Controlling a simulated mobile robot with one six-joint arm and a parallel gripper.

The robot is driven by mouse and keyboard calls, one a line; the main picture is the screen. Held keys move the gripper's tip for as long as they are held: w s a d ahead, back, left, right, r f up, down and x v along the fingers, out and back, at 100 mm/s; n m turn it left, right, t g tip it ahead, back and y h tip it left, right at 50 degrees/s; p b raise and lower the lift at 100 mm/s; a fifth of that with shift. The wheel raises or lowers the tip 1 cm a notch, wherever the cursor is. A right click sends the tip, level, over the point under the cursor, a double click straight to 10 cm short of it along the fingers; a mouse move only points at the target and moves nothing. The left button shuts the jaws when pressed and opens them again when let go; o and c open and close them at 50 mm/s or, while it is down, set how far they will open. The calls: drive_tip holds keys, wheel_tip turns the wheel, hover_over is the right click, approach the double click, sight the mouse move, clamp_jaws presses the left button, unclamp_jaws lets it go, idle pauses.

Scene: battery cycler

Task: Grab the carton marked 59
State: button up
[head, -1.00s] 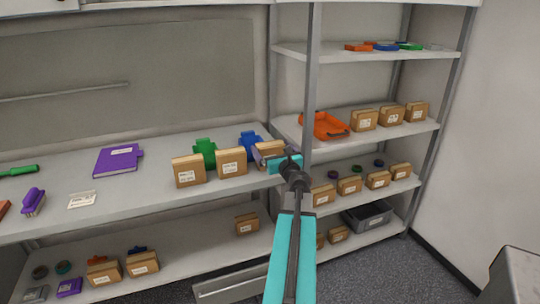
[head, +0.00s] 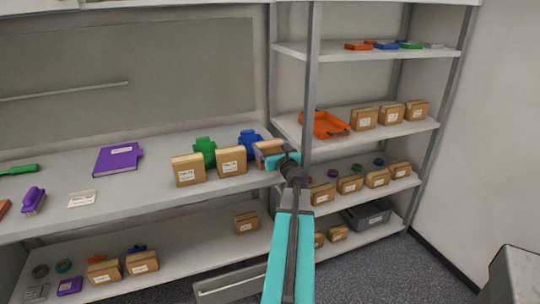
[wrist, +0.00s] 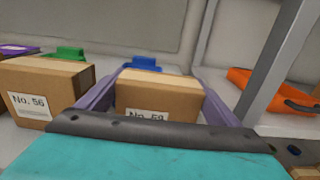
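The carton (wrist: 160,93) between my fingers is brown, and the lower part of its label is hidden by my gripper; it seems to read No. 59. It also shows in the head view (head: 266,145) at the right end of the workbench, partly covered by my gripper (head: 275,156). In the wrist view my gripper (wrist: 156,78) is open, with one purple finger on each side of the carton and narrow gaps still visible. A carton marked No. 56 (wrist: 42,92) stands just left of the left finger.
A blue item (head: 250,139) and a green item (head: 205,150) stand behind the cartons. A grey shelf post (head: 309,85) rises close to the right of my gripper. An orange tray (head: 325,126) and several cartons sit on the right rack.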

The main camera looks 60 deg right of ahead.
drive_tip(key=shift+c, duration=1.3)
drive_tip(key=shift+r, duration=0.1)
